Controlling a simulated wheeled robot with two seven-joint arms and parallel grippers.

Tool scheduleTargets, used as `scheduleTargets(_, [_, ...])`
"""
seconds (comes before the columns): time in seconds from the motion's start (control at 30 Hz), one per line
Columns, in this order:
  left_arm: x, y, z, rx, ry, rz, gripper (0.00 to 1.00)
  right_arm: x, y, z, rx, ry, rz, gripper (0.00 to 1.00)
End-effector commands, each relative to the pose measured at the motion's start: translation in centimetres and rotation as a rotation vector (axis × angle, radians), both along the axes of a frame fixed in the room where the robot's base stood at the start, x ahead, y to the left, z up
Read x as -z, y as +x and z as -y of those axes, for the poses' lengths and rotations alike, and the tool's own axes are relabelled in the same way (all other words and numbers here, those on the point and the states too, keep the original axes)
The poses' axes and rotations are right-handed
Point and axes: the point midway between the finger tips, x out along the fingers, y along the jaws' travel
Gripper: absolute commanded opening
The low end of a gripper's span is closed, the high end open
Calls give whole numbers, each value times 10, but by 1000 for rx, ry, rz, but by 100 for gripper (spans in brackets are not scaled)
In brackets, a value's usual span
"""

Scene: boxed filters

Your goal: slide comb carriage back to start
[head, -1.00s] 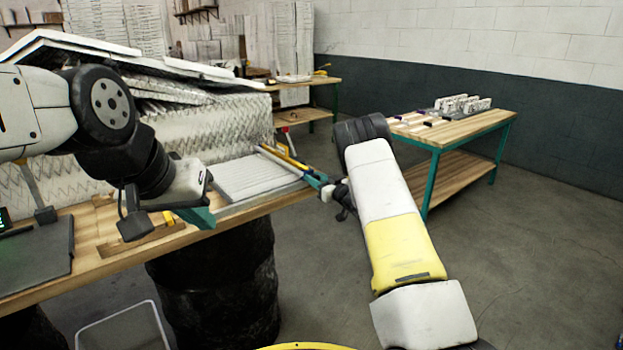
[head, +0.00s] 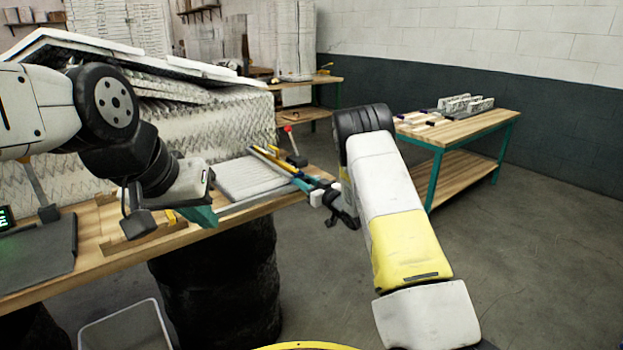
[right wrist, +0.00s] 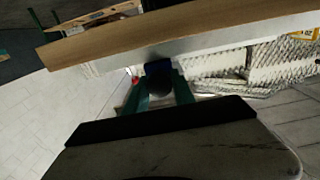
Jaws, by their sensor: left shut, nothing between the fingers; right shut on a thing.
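The comb carriage (head: 280,165) shows in the head view as a long narrow bar with a yellow strip, lying along the right side of a white pleated pack (head: 245,178) on the bench. My right gripper (head: 307,185) is at the carriage's near end, beyond the bench edge. In the right wrist view its teal fingers are closed around a dark blue knob (right wrist: 158,68) below the wooden edge. The carriage's comb teeth cannot be made out. My left gripper (head: 203,216) is shut and empty at the bench's front edge, left of the pleated pack.
The wooden bench (head: 120,262) holds a dark flat plate (head: 40,262) at left and large stacked pleated filters (head: 205,125) behind. A dark drum (head: 215,285) and a pale bin (head: 125,328) stand below. Another table (head: 465,130) stands at right across open floor.

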Motion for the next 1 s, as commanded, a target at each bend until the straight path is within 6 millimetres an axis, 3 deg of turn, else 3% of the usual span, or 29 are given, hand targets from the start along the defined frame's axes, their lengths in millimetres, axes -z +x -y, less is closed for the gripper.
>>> scheduleTargets(0.6, [0, 0, 0, 0, 0, 0, 0, 1, -98, -144, -5, 2, -5, 0])
scheduleTargets(1.0, [0, 0, 0, 0, 0, 0, 0, 1, -144, -212, -4, 0, -2, 0])
